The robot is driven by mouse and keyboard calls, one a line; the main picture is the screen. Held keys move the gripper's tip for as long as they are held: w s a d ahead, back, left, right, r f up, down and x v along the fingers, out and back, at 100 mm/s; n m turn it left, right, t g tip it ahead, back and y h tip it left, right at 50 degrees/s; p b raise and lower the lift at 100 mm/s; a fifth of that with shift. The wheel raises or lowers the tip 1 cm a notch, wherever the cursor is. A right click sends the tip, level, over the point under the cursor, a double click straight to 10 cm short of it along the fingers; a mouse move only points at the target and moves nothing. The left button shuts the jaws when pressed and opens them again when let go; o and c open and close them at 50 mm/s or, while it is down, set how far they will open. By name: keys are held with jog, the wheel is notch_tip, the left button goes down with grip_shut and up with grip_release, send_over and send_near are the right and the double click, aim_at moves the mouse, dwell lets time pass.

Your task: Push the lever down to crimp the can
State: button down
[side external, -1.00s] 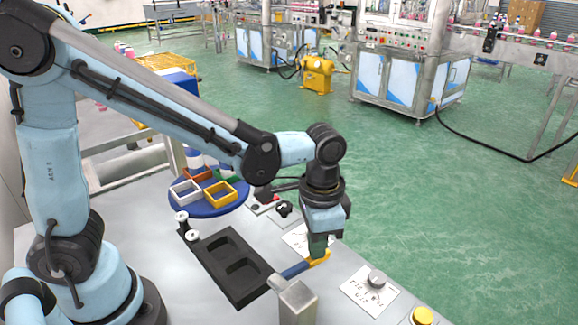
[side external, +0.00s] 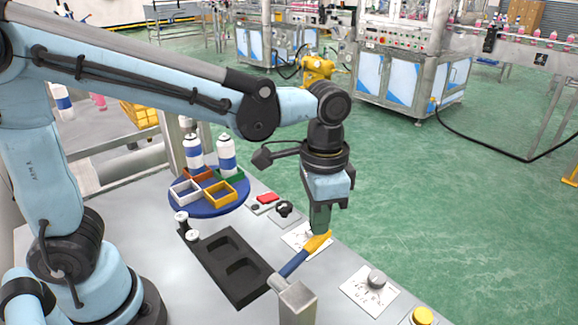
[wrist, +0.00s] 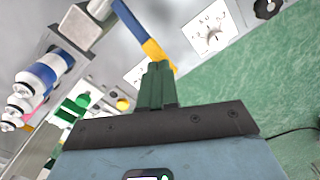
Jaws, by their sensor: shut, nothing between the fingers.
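The lever is a blue bar (side external: 293,264) with a yellow handle (side external: 318,242), pivoting at a square grey post (side external: 296,303). It slants upward from the post to its handle. My gripper (side external: 319,230) points down at the handle, fingers shut and empty. In the wrist view, the green fingers (wrist: 158,85) overlap the end of the yellow handle (wrist: 154,50); whether they touch it I cannot tell. Two white-and-blue cans (side external: 193,153) (side external: 227,156) stand upright on the blue turntable (side external: 208,208). No can shows at the lever's post.
Coloured square frames, one of them yellow (side external: 220,194), sit on the turntable. A dial plate (side external: 370,290) and a yellow button (side external: 422,316) are to the right. Green floor (side external: 450,200) lies beyond the bench.

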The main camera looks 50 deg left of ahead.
notch_tip(320, 180, up, 9)
dwell(1.1)
jog(key=shift+f, duration=0.1)
jog(key=s+a+f+n+t, duration=0.2)
jog(key=a+f+n+t, duration=0.1)
jog(key=a, duration=0.3)
jog(key=s+a+f+n+t, duration=0.2)
jog(key=a+f+n+t, duration=0.1)
jog(key=a, duration=0.4)
jog(key=shift+a+f+t, duration=0.25)
jog(key=shift+f+t, duration=0.35)
jog(key=shift+f, duration=0.3)
